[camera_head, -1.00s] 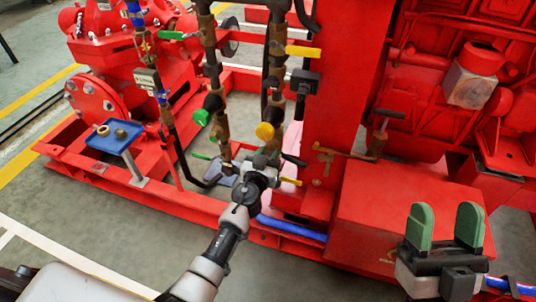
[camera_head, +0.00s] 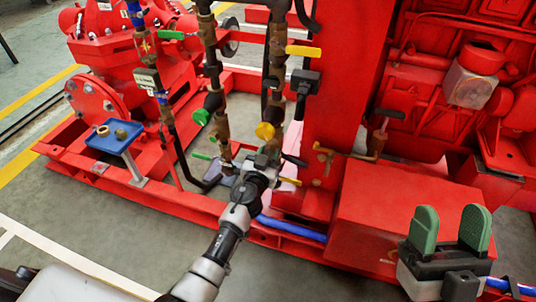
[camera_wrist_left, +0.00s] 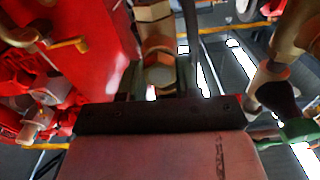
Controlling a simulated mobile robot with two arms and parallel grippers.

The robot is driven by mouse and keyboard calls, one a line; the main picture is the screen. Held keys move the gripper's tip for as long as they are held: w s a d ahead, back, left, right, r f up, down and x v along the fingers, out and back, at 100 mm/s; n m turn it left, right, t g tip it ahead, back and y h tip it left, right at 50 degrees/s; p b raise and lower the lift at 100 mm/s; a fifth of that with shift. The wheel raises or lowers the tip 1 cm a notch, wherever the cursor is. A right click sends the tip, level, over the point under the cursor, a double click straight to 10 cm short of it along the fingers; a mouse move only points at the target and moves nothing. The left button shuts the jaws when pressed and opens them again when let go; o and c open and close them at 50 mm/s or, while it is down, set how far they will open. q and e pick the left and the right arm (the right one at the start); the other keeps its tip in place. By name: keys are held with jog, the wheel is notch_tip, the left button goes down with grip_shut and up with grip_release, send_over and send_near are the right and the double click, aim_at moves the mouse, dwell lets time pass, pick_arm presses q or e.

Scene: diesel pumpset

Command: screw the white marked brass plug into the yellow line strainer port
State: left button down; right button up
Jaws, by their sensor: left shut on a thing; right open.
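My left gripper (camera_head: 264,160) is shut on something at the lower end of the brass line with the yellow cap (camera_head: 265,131). The held thing is hidden behind the gripper in the head view, and I cannot see a white mark. In the left wrist view, a brass hexagonal fitting (camera_wrist_left: 160,76) faces the camera just beyond the dark gripper edge. I cannot tell whether it is the plug or part of the strainer, nor whether plug and port touch. My right gripper (camera_head: 448,232) is open and empty at the lower right, its green pads apart.
A blue tray (camera_head: 128,148) on a post at the left holds small brass pieces. The green-capped line (camera_head: 201,117) stands left of the yellow one. A red column (camera_head: 338,80) and a red box (camera_head: 385,215) lie to the right. Valve levers stick out near my left gripper.

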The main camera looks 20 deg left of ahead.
pick_arm(q)
jog(key=m, duration=0.5)
jog(key=shift+w+r+m, duration=0.1)
jog(key=shift+r+m, duration=0.05)
jog(key=shift+m, duration=0.25)
jog(key=m, duration=0.5)
jog(key=shift+r, duration=0.1)
jog(key=c, duration=0.8)
grip_release()
jog(key=shift+c, duration=0.2)
jog(key=shift+o, duration=0.7)
jog(key=shift+f, duration=0.2)
